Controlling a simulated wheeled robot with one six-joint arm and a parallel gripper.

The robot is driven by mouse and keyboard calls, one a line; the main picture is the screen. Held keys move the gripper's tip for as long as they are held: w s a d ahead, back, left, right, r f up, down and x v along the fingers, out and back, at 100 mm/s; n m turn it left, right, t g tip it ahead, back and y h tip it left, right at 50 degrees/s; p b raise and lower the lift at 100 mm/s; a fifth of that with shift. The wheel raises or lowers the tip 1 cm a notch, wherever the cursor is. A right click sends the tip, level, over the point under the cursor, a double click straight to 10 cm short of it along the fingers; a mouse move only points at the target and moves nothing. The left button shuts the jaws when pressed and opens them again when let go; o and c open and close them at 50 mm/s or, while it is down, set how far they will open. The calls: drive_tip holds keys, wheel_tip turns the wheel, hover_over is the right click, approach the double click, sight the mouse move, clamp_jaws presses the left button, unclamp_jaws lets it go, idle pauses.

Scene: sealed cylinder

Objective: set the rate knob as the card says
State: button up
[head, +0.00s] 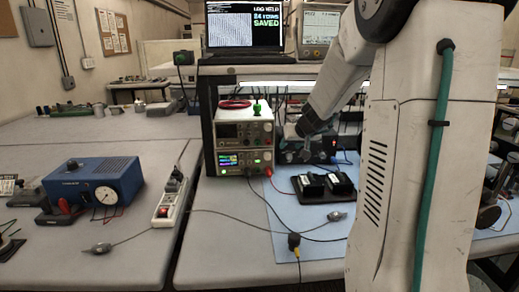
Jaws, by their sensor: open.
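My arm comes down from the upper right. My gripper (297,147) is small and dark at its end, just right of a stack of two bench instruments (244,142), and is open with nothing seen in it. I cannot tell whether it touches anything. The instruments have lit displays and small knobs, too small to read. A blue box (92,180) with a white round dial (106,195) and a dark knob on top sits at the left. I cannot tell which knob is the rate knob. No card can be made out for certain.
A laptop (243,27) reading "84 rows saved" and another instrument (320,30) stand on the shelf. A black tray (322,187) lies on a blue mat (283,235). Cables and a power strip (170,200) cross the benches. The left bench's back middle is clear.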

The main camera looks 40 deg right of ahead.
drive_tip(key=s+a+r+n+y, duration=0.1)
drive_tip(key=s+a+r, duration=0.1)
drive_tip(key=a, duration=0.6)
drive_tip(key=s+a+r+n+g+y, duration=0.1)
drive_tip(key=s+a+r+y, duration=0.1)
drive_tip(key=a, duration=0.6)
drive_tip(key=shift+a+n, duration=0.3)
drive_tip(key=shift+a, duration=0.05)
drive_tip(key=shift+s+r, duration=0.1)
drive_tip(key=shift+r, duration=0.05)
